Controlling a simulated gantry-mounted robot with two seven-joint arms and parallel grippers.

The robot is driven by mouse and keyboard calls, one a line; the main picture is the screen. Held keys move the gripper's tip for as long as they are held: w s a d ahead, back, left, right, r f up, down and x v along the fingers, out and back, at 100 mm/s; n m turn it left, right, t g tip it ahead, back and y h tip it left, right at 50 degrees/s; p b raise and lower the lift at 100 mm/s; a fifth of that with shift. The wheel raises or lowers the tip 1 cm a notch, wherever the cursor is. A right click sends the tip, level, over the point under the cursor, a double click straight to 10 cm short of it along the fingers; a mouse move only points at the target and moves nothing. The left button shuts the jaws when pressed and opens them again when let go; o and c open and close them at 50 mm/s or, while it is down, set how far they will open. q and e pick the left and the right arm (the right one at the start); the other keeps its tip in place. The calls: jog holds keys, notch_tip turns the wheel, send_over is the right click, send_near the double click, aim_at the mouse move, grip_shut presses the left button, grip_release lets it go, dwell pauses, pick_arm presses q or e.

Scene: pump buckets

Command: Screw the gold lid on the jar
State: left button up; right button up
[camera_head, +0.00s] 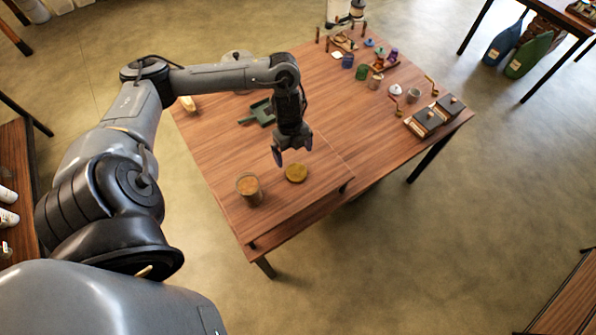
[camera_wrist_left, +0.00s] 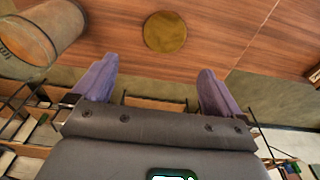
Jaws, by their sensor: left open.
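The gold lid (camera_head: 296,173) lies flat on the wooden table near its front edge. It also shows in the left wrist view (camera_wrist_left: 165,32), beyond the fingertips and between their lines. The jar (camera_head: 249,188) stands upright just left of the lid, apart from it, with an orange-brown content. In the left wrist view the jar (camera_wrist_left: 40,38) is at the upper left, partly cut off. My left gripper (camera_head: 292,156) is open and empty, pointing down above the table just behind the lid. Its purple fingers (camera_wrist_left: 155,82) are wide apart. My right gripper is in neither view.
The wooden table (camera_head: 220,150) holds a dark green tray-like item (camera_head: 258,112) behind the gripper. Several cups and small items, plus dark boxes (camera_head: 424,121), stand at the far right. The table between jar and lid is bare.

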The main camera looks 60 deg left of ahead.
pick_arm(q)
jog(key=shift+f, duration=0.1)
send_over(296, 172)
jog(key=shift+s+f, duration=0.15)
jog(key=shift+f, duration=2.55)
jog(key=shift+f+p, duration=0.45)
jog(key=shift+w+a+f+p, duration=0.1)
jog(key=shift+w+f+p, duration=0.1)
jog(key=shift+f, duration=0.9)
jog(key=shift+w+a+f+p, duration=0.1)
jog(key=shift+f+p, duration=0.05)
jog(key=shift+f, duration=0.95)
jog(key=c, duration=1)
